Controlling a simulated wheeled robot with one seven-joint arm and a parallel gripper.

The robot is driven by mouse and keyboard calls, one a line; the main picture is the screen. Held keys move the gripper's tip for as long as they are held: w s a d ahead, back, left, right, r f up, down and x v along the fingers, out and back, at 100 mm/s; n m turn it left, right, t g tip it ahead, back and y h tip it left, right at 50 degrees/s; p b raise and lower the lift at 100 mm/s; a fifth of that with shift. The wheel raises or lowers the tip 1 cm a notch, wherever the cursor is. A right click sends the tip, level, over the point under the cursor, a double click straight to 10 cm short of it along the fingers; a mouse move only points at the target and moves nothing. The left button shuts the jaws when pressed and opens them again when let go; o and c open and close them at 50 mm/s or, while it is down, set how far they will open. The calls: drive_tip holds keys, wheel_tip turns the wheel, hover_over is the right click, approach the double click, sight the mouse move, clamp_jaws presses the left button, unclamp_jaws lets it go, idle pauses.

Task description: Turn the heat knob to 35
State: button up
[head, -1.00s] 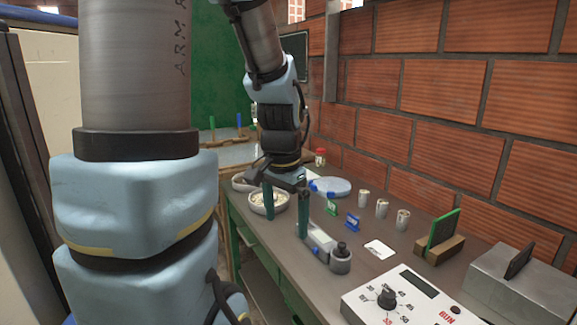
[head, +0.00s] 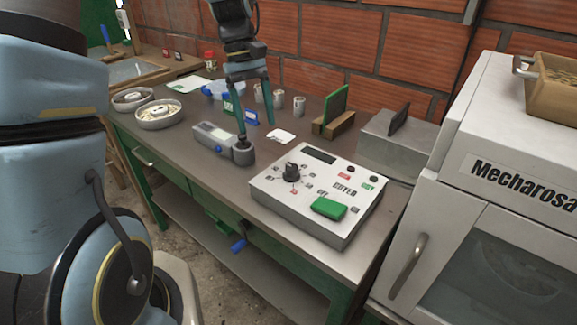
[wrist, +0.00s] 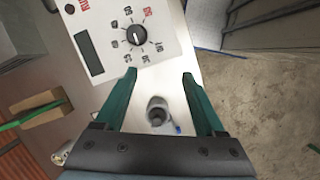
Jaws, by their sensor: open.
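The heat knob (head: 291,172) is a black dial with a pointer on the white control box (head: 322,225), ringed by printed numbers too small to read surely. In the wrist view the knob (wrist: 136,36) lies ahead of the fingertips, with the box's display beside it. My gripper (head: 255,105) is open and empty, its two green fingers pointing down above the bench, left of and behind the box. In the wrist view my gripper (wrist: 160,82) spans a grey cylinder-shaped item (wrist: 157,112) below. The fingers do not touch the knob.
The green bench (head: 190,165) holds a grey device with a round dark-topped end (head: 243,152), small cups (head: 279,100), a green card in a wooden block (head: 333,125) and bowls (head: 158,113). A white Mecharosa machine (head: 490,190) stands right, a brick wall (head: 340,40) behind.

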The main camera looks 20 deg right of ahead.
drive_tip(key=g, duration=0.1)
approach(291, 166)
drive_tip(key=r, duration=0.2)
drive_tip(key=x, duration=0.3)
drive_tip(key=p+x, duration=0.1)
drive_tip(key=x, duration=0.3)
drive_tip(key=p+x, duration=0.1)
drive_tip(key=x, duration=0.2)
drive_tip(key=shift+w+f, duration=0.2)
drive_tip(key=shift+f, duration=0.15)
drive_tip(key=shift+c, duration=0.3)
clamp_jaws()
